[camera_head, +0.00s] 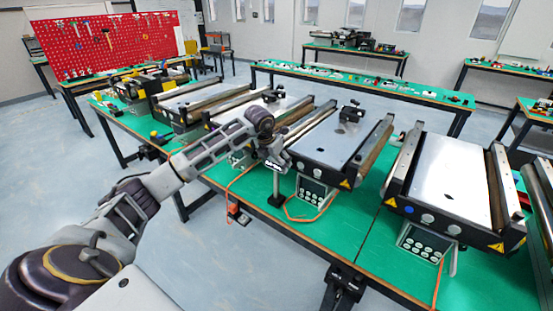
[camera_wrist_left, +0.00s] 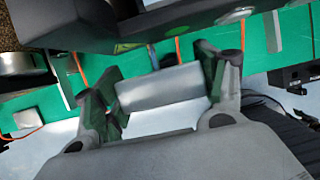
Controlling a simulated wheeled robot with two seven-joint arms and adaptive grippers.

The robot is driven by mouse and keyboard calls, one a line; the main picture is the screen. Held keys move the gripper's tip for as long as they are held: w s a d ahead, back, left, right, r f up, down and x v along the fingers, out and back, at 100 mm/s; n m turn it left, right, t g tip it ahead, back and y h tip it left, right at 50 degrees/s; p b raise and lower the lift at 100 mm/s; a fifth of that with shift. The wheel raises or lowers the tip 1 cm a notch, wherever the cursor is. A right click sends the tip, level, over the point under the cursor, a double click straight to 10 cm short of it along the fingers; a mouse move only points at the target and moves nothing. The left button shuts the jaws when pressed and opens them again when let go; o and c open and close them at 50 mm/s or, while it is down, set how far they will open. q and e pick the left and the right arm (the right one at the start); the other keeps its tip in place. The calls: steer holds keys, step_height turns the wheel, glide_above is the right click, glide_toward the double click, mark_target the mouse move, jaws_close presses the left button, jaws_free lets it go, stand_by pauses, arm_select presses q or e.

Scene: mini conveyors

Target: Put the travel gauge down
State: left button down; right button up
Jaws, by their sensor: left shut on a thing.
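My left gripper (camera_head: 276,163) is over the green bench, close in front of a conveyor with a grey top plate. In the left wrist view, its two green-padded fingers (camera_wrist_left: 160,95) are shut on a smooth grey cylindrical piece, which I take to be the travel gauge (camera_wrist_left: 160,88). The piece lies crosswise between the pads, slightly tilted. My right gripper does not show.
The green bench (camera_head: 325,237) carries the grey-topped conveyor (camera_head: 340,142) and a silver-topped conveyor (camera_head: 452,180) to its right. Orange cables (camera_head: 300,217) lie in front of them. A dark fixture (camera_head: 343,288) sits at the bench's front edge. Some bare green surface lies between the conveyors and that edge.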

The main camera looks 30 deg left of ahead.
arm_select(q)
steer(key=shift+r, duration=0.1)
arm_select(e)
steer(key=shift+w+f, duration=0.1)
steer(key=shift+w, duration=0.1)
arm_select(q)
steer(key=shift+c, duration=0.8)
jaws_free()
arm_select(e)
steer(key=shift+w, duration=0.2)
arm_select(q)
steer(key=shift+s+r, duration=0.2)
steer(key=shift+r, duration=0.25)
steer(key=b+v, duration=0.1)
steer(key=v, duration=1)
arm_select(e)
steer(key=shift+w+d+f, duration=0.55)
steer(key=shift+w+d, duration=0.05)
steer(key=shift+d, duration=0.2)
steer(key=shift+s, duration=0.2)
